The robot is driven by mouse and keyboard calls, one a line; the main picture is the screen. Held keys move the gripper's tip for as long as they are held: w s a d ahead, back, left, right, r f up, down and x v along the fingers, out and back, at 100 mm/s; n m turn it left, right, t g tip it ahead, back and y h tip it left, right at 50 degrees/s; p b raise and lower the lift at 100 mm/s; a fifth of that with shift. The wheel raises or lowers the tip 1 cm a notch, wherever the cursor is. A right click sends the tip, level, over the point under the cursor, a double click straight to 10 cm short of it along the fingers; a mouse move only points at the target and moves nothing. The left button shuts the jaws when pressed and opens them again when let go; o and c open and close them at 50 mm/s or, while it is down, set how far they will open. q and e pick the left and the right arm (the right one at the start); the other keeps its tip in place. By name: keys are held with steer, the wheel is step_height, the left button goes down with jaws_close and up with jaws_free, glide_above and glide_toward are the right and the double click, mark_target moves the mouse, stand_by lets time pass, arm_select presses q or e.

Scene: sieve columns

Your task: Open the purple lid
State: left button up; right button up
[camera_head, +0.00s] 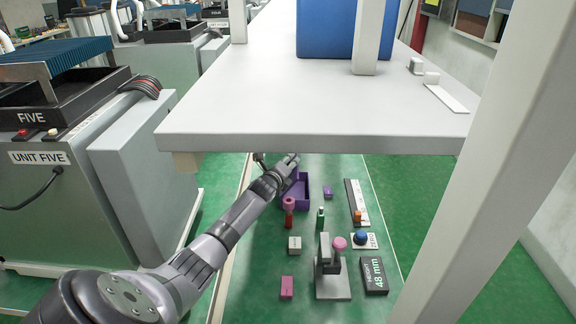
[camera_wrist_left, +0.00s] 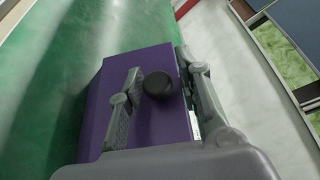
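The purple lid (camera_wrist_left: 160,108) shows in the left wrist view as a flat purple panel with a round black knob (camera_wrist_left: 158,85). My left gripper (camera_wrist_left: 163,64) is open, one finger on each side of the knob. The left finger is close to the knob and the right finger is farther off; I cannot tell whether either touches it. In the head view my left gripper (camera_head: 288,166) is at the purple box (camera_head: 302,193), under the table's front edge, and partly hides it. The knob cannot be made out there. My right gripper is not in view.
A white table (camera_head: 310,100) overhangs the far end of the work strip. A pink-topped red item (camera_head: 288,212), a green cylinder (camera_head: 320,219), a grey stand (camera_head: 333,282) and a "48 mm" block (camera_head: 374,276) stand nearer. A white post (camera_head: 490,180) rises at right.

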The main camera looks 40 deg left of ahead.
arm_select(q)
steer(key=shift+s+f, duration=0.1)
steer(key=shift+f, duration=0.15)
jaws_close()
